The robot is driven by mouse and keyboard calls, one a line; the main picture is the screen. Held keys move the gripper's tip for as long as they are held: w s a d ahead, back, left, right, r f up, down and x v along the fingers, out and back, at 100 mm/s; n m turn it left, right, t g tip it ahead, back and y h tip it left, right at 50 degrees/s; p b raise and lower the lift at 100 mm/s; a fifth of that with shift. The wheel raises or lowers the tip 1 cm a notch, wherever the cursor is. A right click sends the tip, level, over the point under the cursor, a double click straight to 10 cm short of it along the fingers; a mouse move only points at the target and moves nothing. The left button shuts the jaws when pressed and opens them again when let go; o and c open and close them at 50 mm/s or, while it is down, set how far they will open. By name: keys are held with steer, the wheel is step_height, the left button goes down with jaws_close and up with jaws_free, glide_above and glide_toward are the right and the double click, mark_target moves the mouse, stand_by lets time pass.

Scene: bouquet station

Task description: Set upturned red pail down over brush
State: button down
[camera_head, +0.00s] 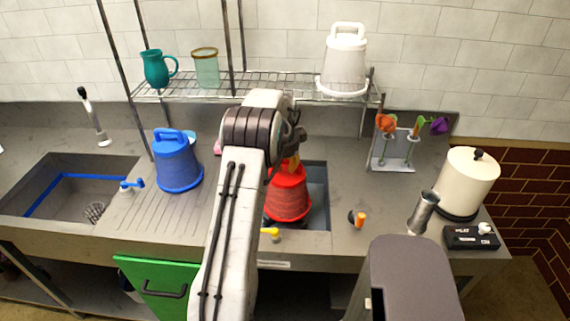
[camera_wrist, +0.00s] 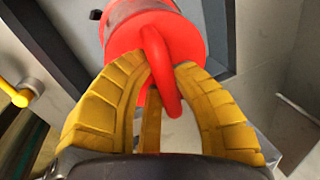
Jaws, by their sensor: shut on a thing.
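The red pail (camera_head: 289,197) is upturned, wide rim down, over the sunken grey basin right of my arm. My gripper (camera_head: 291,164) is above it in the head view, partly hidden by my arm. In the wrist view, the yellow fingers of my gripper (camera_wrist: 160,80) close around the handle loop on the red pail's (camera_wrist: 185,35) upturned base. I cannot tell whether the rim touches the basin floor. No brush shows clearly; the space under the pail is hidden. A small dark item with an orange end (camera_head: 358,219) lies on the counter to the right; I cannot tell what it is.
A blue upturned pail (camera_head: 178,165) stands left of my arm, and a white one (camera_head: 343,62) on the wire shelf (camera_head: 270,85). A flower rack (camera_head: 398,150), cream canister (camera_head: 468,183) and metal cup (camera_head: 423,212) stand at right. The left sink (camera_head: 60,195) is open.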

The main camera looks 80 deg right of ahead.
steer(key=shift+a+b+x, duration=0.2)
steer(key=shift+b+x, duration=0.5)
steer(key=shift+x, duration=0.2)
steer(key=shift+f, duration=0.1)
steer(key=c, duration=1)
jaws_free()
steer(key=v, duration=1.2)
